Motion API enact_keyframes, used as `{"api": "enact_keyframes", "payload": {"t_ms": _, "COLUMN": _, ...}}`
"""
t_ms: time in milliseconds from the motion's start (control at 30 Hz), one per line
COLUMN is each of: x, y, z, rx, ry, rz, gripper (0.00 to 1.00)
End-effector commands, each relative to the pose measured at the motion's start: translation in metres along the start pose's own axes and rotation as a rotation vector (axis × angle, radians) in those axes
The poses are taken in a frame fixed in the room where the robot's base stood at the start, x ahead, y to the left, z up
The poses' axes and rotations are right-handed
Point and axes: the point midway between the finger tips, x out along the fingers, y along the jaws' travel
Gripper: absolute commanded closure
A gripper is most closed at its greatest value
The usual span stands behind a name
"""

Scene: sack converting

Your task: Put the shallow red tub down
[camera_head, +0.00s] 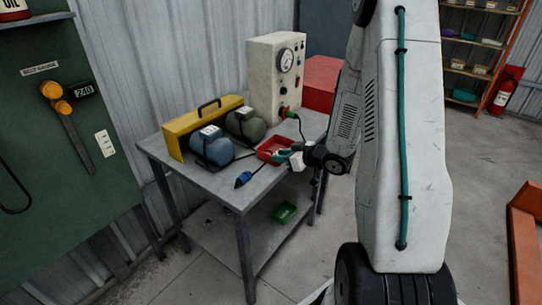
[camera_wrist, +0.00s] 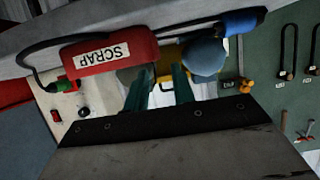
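The shallow red tub (camera_head: 272,147) is at the right front part of the grey table, and it appears to rest on the tabletop. In the wrist view the tub (camera_wrist: 110,52) shows a white SCRAP label and lies just left of my fingertips. My gripper (camera_head: 285,154) is at the tub's right end in the head view. In the wrist view its two green fingers (camera_wrist: 164,72) stand apart, with the yellow case showing between them. Whether a finger touches the tub is hard to tell.
A green tub (camera_head: 284,212) sits on the lower shelf. A cable runs beside the red tub.

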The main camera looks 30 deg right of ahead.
Motion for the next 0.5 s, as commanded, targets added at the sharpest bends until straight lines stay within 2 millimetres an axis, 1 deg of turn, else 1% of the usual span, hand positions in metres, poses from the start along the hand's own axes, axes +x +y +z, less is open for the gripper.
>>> {"api": "enact_keyframes", "payload": {"t_ms": 33, "x": -0.011, "y": 0.002, "z": 0.000, "rx": 0.001, "ry": 0.001, "rz": 0.005, "gripper": 0.75}}
{"api": "enact_keyframes", "payload": {"t_ms": 100, "x": -0.024, "y": 0.001, "z": 0.000, "rx": 0.001, "ry": 0.000, "rz": 0.004, "gripper": 0.75}}
{"api": "enact_keyframes", "payload": {"t_ms": 200, "x": -0.038, "y": 0.001, "z": 0.000, "rx": 0.001, "ry": 0.000, "rz": 0.004, "gripper": 0.75}}
{"api": "enact_keyframes", "payload": {"t_ms": 300, "x": -0.047, "y": 0.001, "z": 0.000, "rx": 0.000, "ry": -0.001, "rz": 0.003, "gripper": 0.75}}
{"api": "enact_keyframes", "payload": {"t_ms": 367, "x": -0.049, "y": 0.001, "z": -0.002, "rx": -0.006, "ry": -0.009, "rz": 0.009, "gripper": 0.75}}
{"api": "enact_keyframes", "payload": {"t_ms": 467, "x": -0.048, "y": 0.005, "z": -0.012, "rx": -0.040, "ry": -0.057, "rz": 0.050, "gripper": 0.75}}
{"api": "enact_keyframes", "payload": {"t_ms": 500, "x": -0.048, "y": 0.007, "z": -0.019, "rx": -0.060, "ry": -0.092, "rz": 0.081, "gripper": 0.75}}
